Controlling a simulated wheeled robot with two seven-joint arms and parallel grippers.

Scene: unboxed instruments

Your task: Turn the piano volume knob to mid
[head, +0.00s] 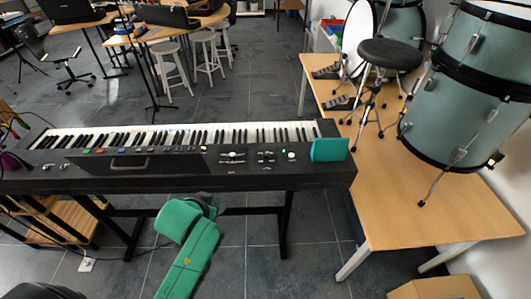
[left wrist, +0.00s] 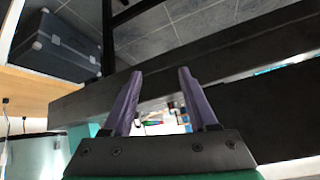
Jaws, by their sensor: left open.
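The piano (head: 60,183) is a long black keyboard on a black stand. Its front panel holds coloured buttons, white-marked controls (head: 232,156) and a small round white knob (head: 291,156) near the right end. I cannot read which control is the volume knob or its setting. My green left arm (head: 188,262) is in front of the piano, below its top; its fingers are not clear in the head view. In the left wrist view my left gripper (left wrist: 160,74) has its purple fingers apart and empty, near the piano's black body (left wrist: 235,60). My right gripper is not in view.
A green block (head: 330,149) sits at the piano's right end. A wooden table (head: 450,225) with drums (head: 460,100), a black stool (head: 390,53) and pedals stands at the right. A wooden rack (head: 60,222) is at the lower left.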

